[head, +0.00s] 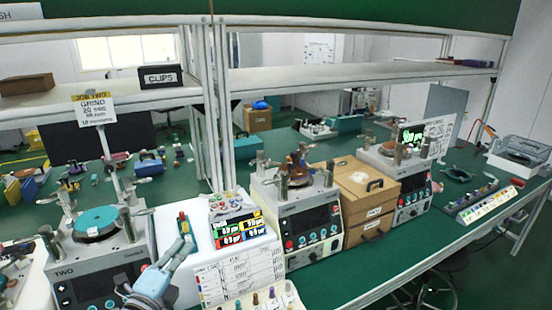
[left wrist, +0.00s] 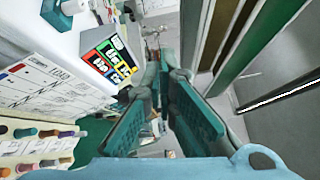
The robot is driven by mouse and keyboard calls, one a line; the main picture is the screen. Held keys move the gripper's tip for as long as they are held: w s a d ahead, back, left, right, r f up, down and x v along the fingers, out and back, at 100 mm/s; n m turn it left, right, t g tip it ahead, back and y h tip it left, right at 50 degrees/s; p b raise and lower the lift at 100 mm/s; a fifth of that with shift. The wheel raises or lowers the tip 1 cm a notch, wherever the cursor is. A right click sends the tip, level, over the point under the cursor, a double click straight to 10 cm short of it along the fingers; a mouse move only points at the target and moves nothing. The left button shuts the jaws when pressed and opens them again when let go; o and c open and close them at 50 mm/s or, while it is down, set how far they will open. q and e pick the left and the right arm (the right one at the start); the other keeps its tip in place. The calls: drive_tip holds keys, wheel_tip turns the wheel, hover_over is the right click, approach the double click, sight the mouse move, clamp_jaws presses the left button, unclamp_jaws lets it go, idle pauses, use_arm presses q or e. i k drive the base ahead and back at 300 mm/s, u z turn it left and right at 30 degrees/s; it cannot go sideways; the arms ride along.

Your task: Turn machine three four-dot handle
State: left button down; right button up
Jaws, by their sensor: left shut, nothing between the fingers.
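The middle machine (head: 312,228), right of the machine labelled TWO (head: 100,262), seems to be machine three; I cannot read its label. It has a dark panel with knobs, a brown round plate (head: 298,174) and several metal posts with handles around the plate. The dots on the handles are too small to make out. My left gripper (head: 184,226) is shut and empty, raised in front of the white stand between the two machines. Its teal fingers also show in the left wrist view (left wrist: 162,72), touching nothing I can make out. My right gripper is out of view.
A coloured display (head: 238,230) and a white chart stand between the machines. The display also shows in the left wrist view (left wrist: 108,62). Several pegs stand in front. Wooden drawers (head: 362,190) and another machine stand to the right. A shelf spans above.

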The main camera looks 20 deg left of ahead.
sight(260, 154)
drive_tip(key=i, duration=1.1)
